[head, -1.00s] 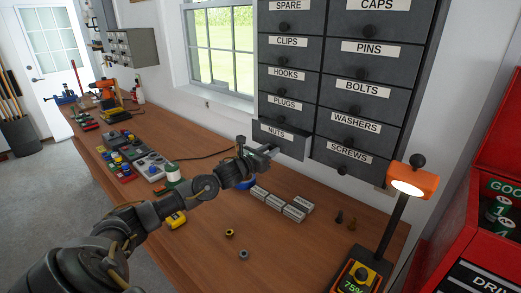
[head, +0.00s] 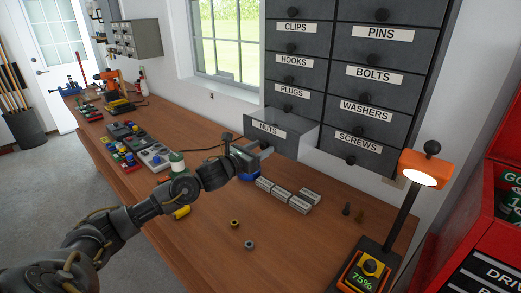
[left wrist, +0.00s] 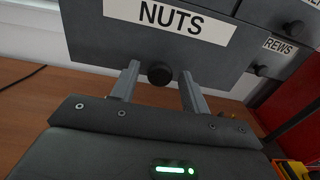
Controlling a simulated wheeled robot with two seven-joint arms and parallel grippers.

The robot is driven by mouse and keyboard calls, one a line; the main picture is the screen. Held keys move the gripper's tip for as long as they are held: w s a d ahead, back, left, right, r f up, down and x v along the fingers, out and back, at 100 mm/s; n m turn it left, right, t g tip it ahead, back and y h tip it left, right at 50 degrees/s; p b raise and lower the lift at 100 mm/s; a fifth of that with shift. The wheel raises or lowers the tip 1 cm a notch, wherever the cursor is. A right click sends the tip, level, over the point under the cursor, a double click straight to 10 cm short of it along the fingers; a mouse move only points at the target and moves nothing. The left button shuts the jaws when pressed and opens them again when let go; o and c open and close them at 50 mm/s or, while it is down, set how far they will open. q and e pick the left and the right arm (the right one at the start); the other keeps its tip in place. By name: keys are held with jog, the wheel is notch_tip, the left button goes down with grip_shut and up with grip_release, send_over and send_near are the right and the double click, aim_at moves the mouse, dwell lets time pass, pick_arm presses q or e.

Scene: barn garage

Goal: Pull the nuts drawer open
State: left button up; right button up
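The nuts drawer (head: 280,132) is the bottom drawer in the left column of the dark grey cabinet. It stands out from the cabinet, with its side and top edge showing. In the left wrist view its front (left wrist: 110,35) carries a NUTS label (left wrist: 170,20) above a round dark knob (left wrist: 160,73). My left gripper (head: 262,150) is at the lower part of the drawer front. In the left wrist view its two fingers (left wrist: 160,82) are apart, one on each side of the knob, with a gap on both sides. My right gripper is not in view.
The screws drawer (head: 356,141) is shut beside it. Below are several small grey boxes (head: 288,195) and a blue round thing (head: 249,177) on the wooden workbench (head: 200,230).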

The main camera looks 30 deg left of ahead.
pick_arm(q)
jog(key=shift+s+a+f+b, duration=0.15)
jog(key=shift+s+b, duration=0.15)
jog(key=shift+s, duration=0.1)
jog(key=b+v, duration=0.4)
jog(key=v, duration=0.6)
jog(key=shift+r, duration=0.2)
